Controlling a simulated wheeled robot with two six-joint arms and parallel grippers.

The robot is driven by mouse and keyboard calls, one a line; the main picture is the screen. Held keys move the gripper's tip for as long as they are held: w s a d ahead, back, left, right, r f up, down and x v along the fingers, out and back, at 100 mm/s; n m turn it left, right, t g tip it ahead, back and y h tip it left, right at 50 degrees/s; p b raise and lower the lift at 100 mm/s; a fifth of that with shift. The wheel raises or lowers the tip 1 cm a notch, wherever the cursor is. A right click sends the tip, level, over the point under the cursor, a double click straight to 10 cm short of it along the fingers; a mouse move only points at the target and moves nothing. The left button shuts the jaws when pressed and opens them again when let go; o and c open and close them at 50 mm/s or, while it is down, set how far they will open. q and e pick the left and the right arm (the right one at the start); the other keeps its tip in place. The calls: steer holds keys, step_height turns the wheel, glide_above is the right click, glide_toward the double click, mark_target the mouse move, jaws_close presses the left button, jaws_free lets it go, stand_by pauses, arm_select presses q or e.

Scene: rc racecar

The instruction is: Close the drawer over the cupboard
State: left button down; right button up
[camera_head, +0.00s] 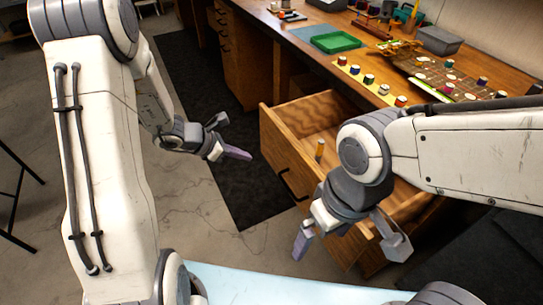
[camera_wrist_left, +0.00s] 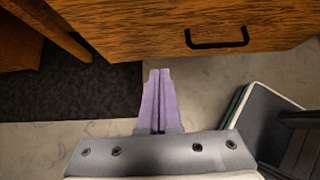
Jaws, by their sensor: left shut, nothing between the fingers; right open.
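The wooden drawer (camera_head: 283,150) is pulled out from the workbench, with its front facing my arms. Its black handle (camera_head: 293,186) also shows in the left wrist view (camera_wrist_left: 217,43). The cupboard below is mostly hidden by the drawer and my right arm. My left gripper (camera_head: 238,153) is shut and empty, left of the drawer front and apart from it. In the left wrist view its purple fingers (camera_wrist_left: 158,100) are together, pointing towards the drawer front. My right gripper (camera_head: 303,241) is open, in front of the drawer's near end.
The workbench top (camera_head: 300,58) holds a green tray (camera_head: 336,42), a grey box (camera_head: 438,40) and several small jars. Another drawer unit (camera_head: 245,60) stands further back. A dark mat (camera_head: 195,90) lies on the floor. A light blue surface (camera_head: 270,285) is at the bottom.

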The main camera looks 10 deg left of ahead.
mark_target(280, 159)
arm_select(q)
steer(key=shift+w+d+f, duration=0.85)
steer(key=shift+w+d, duration=0.05)
steer(key=shift+d, duration=0.35)
steer(key=shift+w+d+f, duration=0.85)
steer(key=shift+w+d, duration=0.05)
steer(key=shift+d, duration=0.35)
steer(key=shift+w+d+f, duration=0.85)
steer(key=shift+w+d, duration=0.05)
steer(key=shift+d, duration=0.35)
